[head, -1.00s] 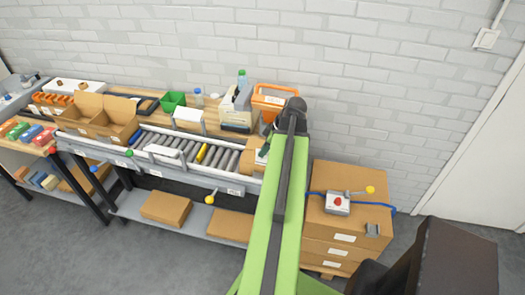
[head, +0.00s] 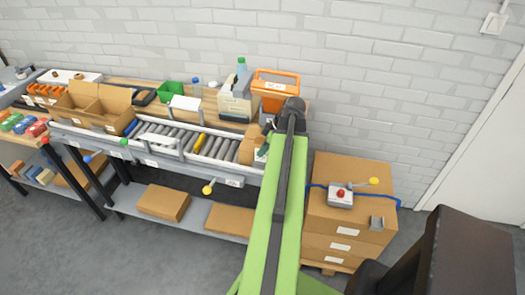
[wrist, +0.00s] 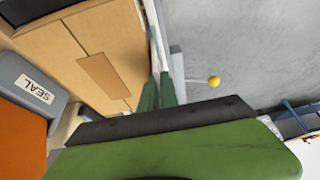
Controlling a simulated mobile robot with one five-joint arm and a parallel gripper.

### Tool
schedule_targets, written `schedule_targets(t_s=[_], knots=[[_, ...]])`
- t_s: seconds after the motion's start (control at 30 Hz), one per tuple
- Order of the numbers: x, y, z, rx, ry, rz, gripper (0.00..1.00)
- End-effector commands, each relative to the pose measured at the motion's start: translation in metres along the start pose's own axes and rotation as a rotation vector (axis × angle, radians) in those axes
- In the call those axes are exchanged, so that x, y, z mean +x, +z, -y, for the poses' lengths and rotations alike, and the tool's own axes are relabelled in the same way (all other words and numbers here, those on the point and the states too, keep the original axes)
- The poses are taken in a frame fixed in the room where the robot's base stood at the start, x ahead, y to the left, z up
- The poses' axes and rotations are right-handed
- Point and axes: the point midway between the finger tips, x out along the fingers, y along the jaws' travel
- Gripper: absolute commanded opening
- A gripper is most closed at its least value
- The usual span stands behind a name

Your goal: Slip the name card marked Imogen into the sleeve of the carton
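The carton (head: 248,149) is a brown cardboard box at the right end of the roller conveyor. In the wrist view a closed carton top with a tape strip (wrist: 92,62) fills the upper left. My gripper (head: 263,152) is at the carton's right side. In the wrist view its two dark green fingertips (wrist: 159,92) are close together beside the carton's edge. I cannot tell whether they touch the carton or have anything between them. I cannot make out the Imogen name card or the carton's sleeve in either view.
A grey block marked SEAL (wrist: 32,92) stands close to the gripper. An orange basket (head: 275,87) and a beige dispenser (head: 236,101) stand behind the conveyor (head: 185,140). A yellow knob (wrist: 214,81) juts out in front. Stacked cartons (head: 345,217) with a red-button box stand right.

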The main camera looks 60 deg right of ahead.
Motion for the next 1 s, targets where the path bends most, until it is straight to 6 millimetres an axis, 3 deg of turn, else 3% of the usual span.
schedule_targets(t_s=[0.27, 0.5, 0.7, 0.87, 1.0], knots=[[-0.0003, -0.0005, 0.0002, -0.001, 0.0, 0.0, 0.0], [-0.0001, -0.0007, 0.0002, -0.001, -0.001, 0.0, 0.3], [0.0, -0.0009, 0.0003, -0.001, -0.001, 0.0, 0.3], [0.0003, -0.0016, 0.001, -0.002, -0.001, 0.0, 0.48], [0.0003, -0.0016, 0.0009, -0.002, -0.001, 0.0, 0.48]])
